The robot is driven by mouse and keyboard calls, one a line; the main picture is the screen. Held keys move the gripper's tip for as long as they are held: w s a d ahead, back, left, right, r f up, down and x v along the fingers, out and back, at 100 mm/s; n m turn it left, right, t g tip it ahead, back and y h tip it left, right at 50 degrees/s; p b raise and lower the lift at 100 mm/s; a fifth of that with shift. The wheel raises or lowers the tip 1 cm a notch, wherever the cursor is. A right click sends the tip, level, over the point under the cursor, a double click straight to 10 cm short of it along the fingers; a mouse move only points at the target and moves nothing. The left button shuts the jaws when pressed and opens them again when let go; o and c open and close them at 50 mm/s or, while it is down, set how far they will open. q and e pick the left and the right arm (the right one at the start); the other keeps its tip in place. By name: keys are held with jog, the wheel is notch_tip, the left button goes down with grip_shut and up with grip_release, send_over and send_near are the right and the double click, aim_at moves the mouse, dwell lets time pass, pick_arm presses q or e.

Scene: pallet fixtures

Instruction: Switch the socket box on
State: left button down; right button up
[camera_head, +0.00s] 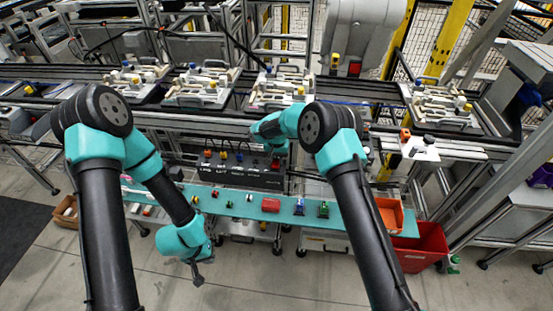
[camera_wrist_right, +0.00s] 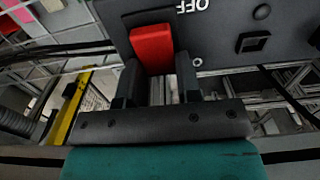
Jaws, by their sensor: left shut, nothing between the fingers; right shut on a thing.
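The socket box (camera_head: 240,174) is a dark box with pale lettering and a row of plugs on top, behind the teal shelf. In the right wrist view its grey panel (camera_wrist_right: 222,40) shows an upside-down "OFF" label and a red switch (camera_wrist_right: 153,48). My right gripper (camera_wrist_right: 157,75) is shut on the red switch, one finger at each side. In the head view my right gripper (camera_head: 277,158) is at the box's right end, partly hidden by its arm. My left gripper (camera_head: 197,278) is shut and empty, hanging low in front of the shelf.
A red bin (camera_head: 425,245) and an orange tray (camera_head: 390,214) are at the right. Pallet fixtures (camera_head: 203,87) line the conveyor behind. The floor in front is clear.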

jog(key=shift+d+r+t, duration=0.1)
jog(key=shift+t, duration=0.3)
jog(key=shift+s+t, duration=0.1)
jog(key=shift+t, duration=0.4)
jog(key=shift+d+r+t+h, duration=0.15)
jog(key=shift+r+t+h, duration=0.2)
jog(key=shift+t, duration=0.65)
jog(key=shift+s+t, duration=0.2)
jog(key=shift+t, duration=0.2)
jog(key=o, duration=0.9)
jog(key=shift+s+f, duration=0.1)
jog(key=shift+s, duration=0.05)
jog(key=shift+a, duration=0.2)
